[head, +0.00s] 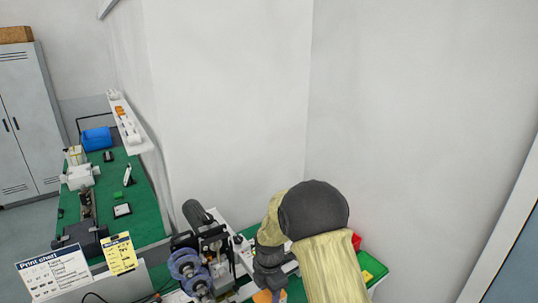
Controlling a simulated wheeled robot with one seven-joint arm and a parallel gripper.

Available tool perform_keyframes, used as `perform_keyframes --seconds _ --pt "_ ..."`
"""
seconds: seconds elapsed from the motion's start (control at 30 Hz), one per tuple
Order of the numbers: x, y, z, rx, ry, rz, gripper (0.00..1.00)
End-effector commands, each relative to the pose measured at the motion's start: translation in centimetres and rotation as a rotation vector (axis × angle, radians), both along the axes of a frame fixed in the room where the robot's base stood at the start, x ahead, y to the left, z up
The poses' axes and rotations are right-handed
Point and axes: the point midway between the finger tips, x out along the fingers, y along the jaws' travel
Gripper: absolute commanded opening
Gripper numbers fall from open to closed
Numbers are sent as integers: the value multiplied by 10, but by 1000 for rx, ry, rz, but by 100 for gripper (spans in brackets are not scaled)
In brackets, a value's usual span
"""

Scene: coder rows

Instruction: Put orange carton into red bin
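A small red piece (356,242), possibly the red bin, shows at the right of my arm on the green bench; my arm hides most of it. A small orange patch (263,296) shows at the bottom edge, just beside the end of my arm; it may be the orange carton, but it is cut off. My gripper (272,285) is at the lower end of my bent arm, close to the orange patch. Its fingers are too small and hidden to read, and I cannot tell whether it touches the orange thing.
A coder machine with blue-grey reels (190,268) stands left of my arm. Paper signs (55,272) stand at front left. Walls close in behind.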

Motion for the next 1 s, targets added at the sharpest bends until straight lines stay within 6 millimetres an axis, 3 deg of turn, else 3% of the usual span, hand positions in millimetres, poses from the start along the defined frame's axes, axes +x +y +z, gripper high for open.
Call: perform_keyframes --seconds 0.57,0.77,1.0 --pt "-2 -21 -23 4 4 -322 34" --pt "-4 -40 -39 6 6 -566 34" --pt "-10 -73 -67 7 10 -1002 34"
